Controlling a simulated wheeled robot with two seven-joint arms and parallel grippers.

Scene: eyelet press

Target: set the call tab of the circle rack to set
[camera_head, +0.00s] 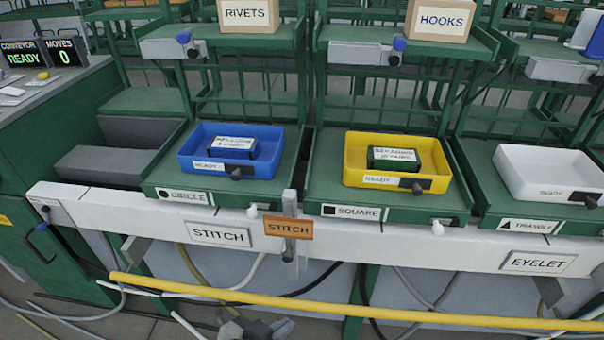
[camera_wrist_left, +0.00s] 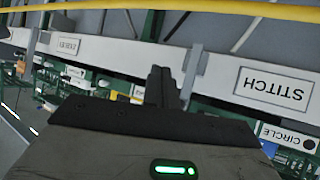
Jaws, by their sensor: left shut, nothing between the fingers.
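The circle rack (camera_head: 150,187) stands at the left of the row, with a CIRCLE label (camera_head: 183,196) on its front edge. A small white knob (camera_head: 252,211) sits at the right end of that edge. A blue knob with a dark stub (camera_head: 188,45) is on the upper shelf front. I cannot tell which is the call tab or how it is set. My left gripper (camera_head: 258,328) is at the bottom of the head view, below and in front of the rack, apart from it. Its shut, empty fingers show in the left wrist view (camera_wrist_left: 162,82). My right gripper is not in view.
A blue bin (camera_head: 262,180) stands on the circle rack; yellow (camera_head: 350,165) and white (camera_head: 520,190) bins stand right. A white rail (camera_head: 390,238) with an orange STITCH tag (camera_head: 289,229) runs along the front. A yellow bar (camera_head: 350,307) crosses before it, with hoses below.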

